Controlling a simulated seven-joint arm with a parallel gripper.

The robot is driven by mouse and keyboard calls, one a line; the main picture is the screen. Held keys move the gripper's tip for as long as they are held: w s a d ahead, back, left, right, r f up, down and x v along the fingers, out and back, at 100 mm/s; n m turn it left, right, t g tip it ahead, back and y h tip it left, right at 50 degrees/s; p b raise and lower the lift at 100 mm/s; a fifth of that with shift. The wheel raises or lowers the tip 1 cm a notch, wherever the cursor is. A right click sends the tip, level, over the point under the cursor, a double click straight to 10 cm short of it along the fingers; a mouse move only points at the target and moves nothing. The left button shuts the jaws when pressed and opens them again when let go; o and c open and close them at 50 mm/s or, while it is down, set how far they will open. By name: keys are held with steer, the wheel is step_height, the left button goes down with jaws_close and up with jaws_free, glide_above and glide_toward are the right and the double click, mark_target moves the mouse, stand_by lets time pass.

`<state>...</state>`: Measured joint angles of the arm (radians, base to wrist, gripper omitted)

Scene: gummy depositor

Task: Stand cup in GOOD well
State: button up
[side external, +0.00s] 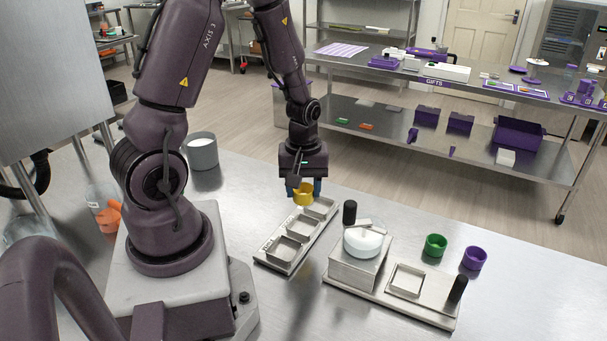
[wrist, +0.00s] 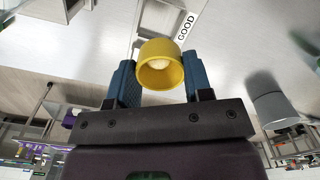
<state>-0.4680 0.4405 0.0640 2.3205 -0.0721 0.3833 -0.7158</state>
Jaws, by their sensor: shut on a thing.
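My gripper (side external: 304,187) is shut on a yellow cup (side external: 302,196), its blue fingers on either side of it. The cup is held above the far end of a metal tray (side external: 262,254) with a row of square wells. In the wrist view the cup (wrist: 160,66) sits between the fingertips (wrist: 158,78), its mouth toward the camera, with something pale inside. A GOOD label (wrist: 186,26) shows beyond the cup in the wrist view. Which well it marks is not clear from the side view. The cup hides part of the tray there.
Right of the tray stands a metal fixture (side external: 340,287) with a block, a white round piece (side external: 362,242) and black posts (side external: 350,212). A green cup (side external: 435,246) and a purple cup (side external: 474,258) stand behind it. A grey container (side external: 202,152) stands behind left.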

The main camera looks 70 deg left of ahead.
stand_by(0.3)
steer(key=shift+f, duration=3.1)
steer(key=shift+f, duration=0.15)
steer(key=shift+f, duration=0.75)
steer(key=o, duration=1.3)
steer(key=shift+o, duration=0.2)
steer(key=shift+r, duration=0.1)
